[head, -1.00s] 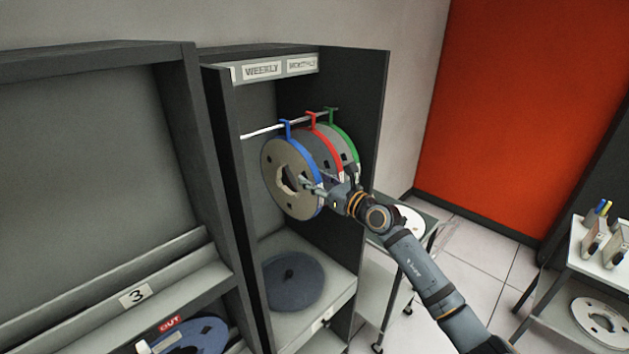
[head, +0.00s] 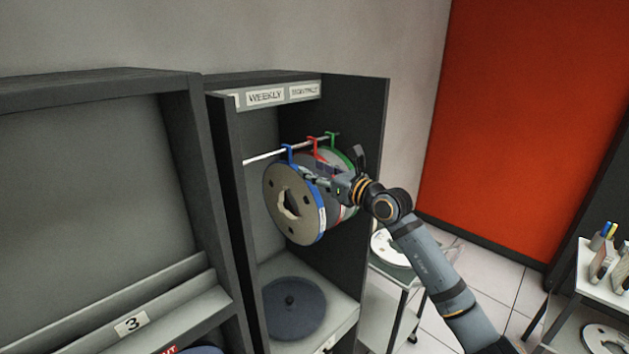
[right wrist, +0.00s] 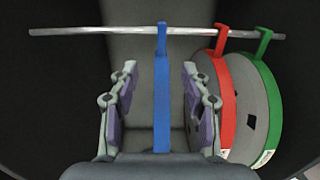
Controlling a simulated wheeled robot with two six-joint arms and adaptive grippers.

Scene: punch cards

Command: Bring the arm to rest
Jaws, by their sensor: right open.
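My right gripper (head: 322,174) is at the hanging reels in the cabinet. In the right wrist view the right gripper (right wrist: 160,95) is open, its two fingers on either side of the blue reel (right wrist: 161,120), with gaps on both sides. The blue reel (head: 290,204) hangs by its hook from the rod (head: 264,158). A red reel (head: 313,143) and a green reel (head: 335,140) hang beside it; they also show to the right in the wrist view as red (right wrist: 224,110) and green (right wrist: 268,110). My left gripper is not in view.
The cabinet's side wall (head: 372,120) stands close to the right arm. A dark disc (head: 293,308) lies on the cabinet floor. A trolley (head: 408,273) with a white reel stands to the right, and a white table (head: 597,285) at the far right.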

